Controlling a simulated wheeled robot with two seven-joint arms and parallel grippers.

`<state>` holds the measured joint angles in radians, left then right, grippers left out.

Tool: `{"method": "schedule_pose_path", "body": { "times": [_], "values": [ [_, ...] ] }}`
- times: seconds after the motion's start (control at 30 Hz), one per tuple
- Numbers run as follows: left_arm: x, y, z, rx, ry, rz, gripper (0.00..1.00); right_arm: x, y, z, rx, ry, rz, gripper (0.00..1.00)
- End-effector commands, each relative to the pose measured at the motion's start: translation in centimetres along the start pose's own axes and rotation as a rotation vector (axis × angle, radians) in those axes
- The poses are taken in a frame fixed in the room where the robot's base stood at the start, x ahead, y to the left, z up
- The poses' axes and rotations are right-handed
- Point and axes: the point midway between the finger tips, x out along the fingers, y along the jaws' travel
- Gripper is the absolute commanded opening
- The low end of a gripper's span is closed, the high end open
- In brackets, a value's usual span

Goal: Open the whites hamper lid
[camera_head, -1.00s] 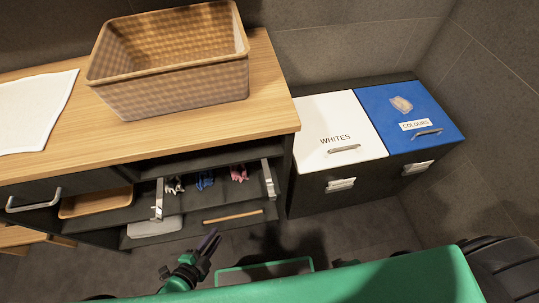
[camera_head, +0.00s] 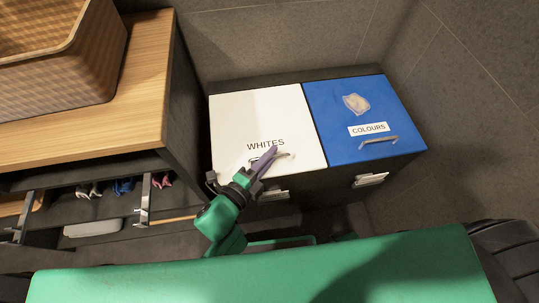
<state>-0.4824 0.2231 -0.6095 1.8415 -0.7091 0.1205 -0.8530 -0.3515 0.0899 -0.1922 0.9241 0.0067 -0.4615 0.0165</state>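The whites hamper lid (camera_head: 262,115) is white, marked WHITES, and lies flat and closed on the dark hamper box at the middle. Its metal handle (camera_head: 284,155) is near the front edge of the lid, partly hidden by my gripper. My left gripper (camera_head: 268,158) comes up from below, and its purple-grey fingers overlap the handle in the picture. The fingers look close together, and I cannot tell whether they are around the handle or just above it. My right gripper is not in view.
The wooden counter (camera_head: 150,95) with a wicker basket (camera_head: 70,75) stands at left, open drawers below. Tiled walls close off the back and right.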

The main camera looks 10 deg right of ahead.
Motion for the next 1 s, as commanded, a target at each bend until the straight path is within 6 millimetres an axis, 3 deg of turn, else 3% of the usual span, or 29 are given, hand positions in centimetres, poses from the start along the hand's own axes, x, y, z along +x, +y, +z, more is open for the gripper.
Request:
{"method": "schedule_pose_path", "body": {
  "times": [0.23, 0.27, 0.3, 0.33, 1.0],
  "values": [
    [0.29, 0.04, -0.02, -0.001, 0.0, 0.001, 0.24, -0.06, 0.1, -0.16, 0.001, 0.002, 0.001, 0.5],
    [0.28, 0.04, -0.02, -0.001, 0.0, 0.001, 0.2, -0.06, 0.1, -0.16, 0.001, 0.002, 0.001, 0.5],
    [0.27, 0.04, -0.02, -0.001, 0.0, 0.001, 0.05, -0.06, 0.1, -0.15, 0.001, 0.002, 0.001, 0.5],
    [0.27, 0.04, -0.02, -0.001, 0.0, 0.001, 0.0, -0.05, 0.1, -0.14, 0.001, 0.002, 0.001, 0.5],
    [0.23, 0.08, 0.0, -0.002, 0.0, 0.002, 0.0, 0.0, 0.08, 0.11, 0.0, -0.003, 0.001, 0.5]
  ]
}}
